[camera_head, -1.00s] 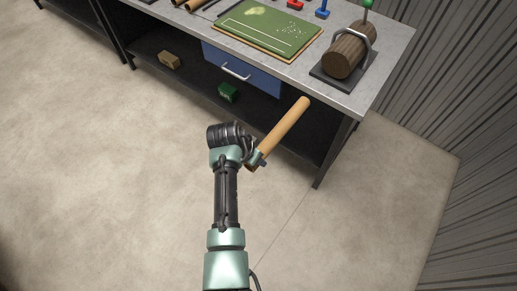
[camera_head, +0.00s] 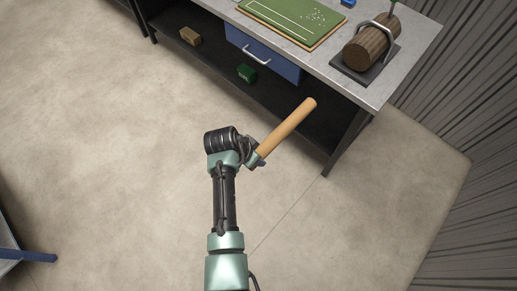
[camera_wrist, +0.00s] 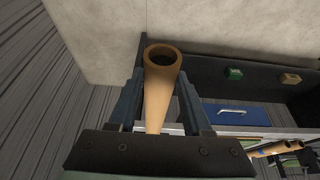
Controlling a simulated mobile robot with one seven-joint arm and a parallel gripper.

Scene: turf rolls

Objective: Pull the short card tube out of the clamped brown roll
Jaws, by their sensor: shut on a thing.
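The card tube (camera_head: 288,126) is a tan hollow cylinder, held out at a slant in front of the bench. My gripper (camera_head: 257,158) is shut on it near its lower end. In the wrist view the tube (camera_wrist: 158,95) lies between the two fingers of my gripper (camera_wrist: 160,108), its open dark end facing away from the palm. The brown roll (camera_head: 368,46) lies on a dark base plate (camera_head: 352,74) at the bench's right end, under a grey metal clamp (camera_head: 388,28). The tube is clear of the roll.
The grey bench top (camera_head: 318,62) carries a green turf board (camera_head: 290,18). Below are a blue drawer (camera_head: 262,55), a green box (camera_head: 246,73) and a brown box (camera_head: 190,36) on the shelf. A corrugated wall stands at right. The floor around my arm is open.

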